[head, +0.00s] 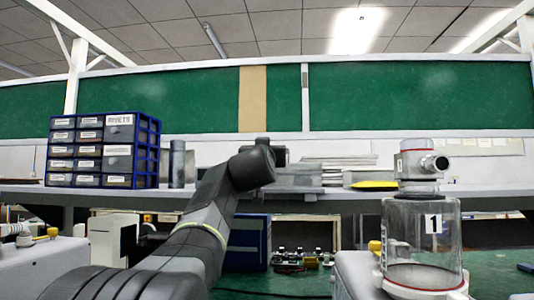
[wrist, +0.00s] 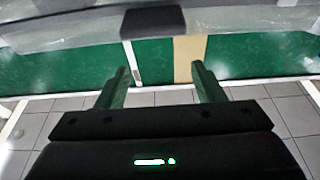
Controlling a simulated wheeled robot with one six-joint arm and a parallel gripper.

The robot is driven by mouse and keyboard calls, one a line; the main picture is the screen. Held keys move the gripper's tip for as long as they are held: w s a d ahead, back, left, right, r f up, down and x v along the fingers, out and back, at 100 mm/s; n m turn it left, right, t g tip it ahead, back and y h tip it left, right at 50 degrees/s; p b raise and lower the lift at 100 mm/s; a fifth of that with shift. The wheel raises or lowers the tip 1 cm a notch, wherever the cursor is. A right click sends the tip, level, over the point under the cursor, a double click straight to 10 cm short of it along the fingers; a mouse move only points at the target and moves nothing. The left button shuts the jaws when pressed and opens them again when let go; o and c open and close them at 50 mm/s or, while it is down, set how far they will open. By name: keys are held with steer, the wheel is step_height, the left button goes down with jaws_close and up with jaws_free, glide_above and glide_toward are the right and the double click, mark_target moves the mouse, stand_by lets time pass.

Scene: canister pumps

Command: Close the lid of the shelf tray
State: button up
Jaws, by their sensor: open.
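A grey, see-through tray (head: 298,178) sits on the shelf near the middle of the head view, partly hidden behind my arm's end. In the wrist view, a pale see-through panel (wrist: 70,28) with a black block (wrist: 153,22) like a handle spans the top edge; it looks like part of the tray or its lid. How far the lid is open I cannot tell. My gripper (head: 282,154) is at the tray's left end, a little above shelf level. In the wrist view its two fingers (wrist: 158,72) are apart with nothing between them.
A blue drawer cabinet (head: 103,150) and dark cylinders (head: 178,164) stand left on the shelf (head: 340,198). Flat stacked sheets (head: 338,162) and a yellow item (head: 375,185) lie right of the tray. A clear canister pump (head: 423,240) marked 1 stands at the front right.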

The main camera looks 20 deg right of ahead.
steer(key=b+v, duration=0.3)
steer(key=v, duration=0.9)
steer(key=shift+a, duration=0.15)
steer(key=shift+s+f, duration=0.1)
steer(key=p+x, duration=0.1)
steer(key=x, duration=0.3)
steer(key=p+x, duration=0.2)
steer(key=x, duration=0.3)
steer(key=p+x, duration=0.1)
steer(key=x, duration=0.4)
steer(key=shift+r+p, duration=0.3)
steer(key=shift+r, duration=0.1)
steer(key=shift+d+r+p, duration=0.2)
steer(key=shift+r+p, duration=0.35)
steer(key=shift+p, duration=0.1)
steer(key=shift+w+d+r, duration=0.1)
steer(key=shift+w+r, duration=0.05)
steer(key=shift+w, duration=0.2)
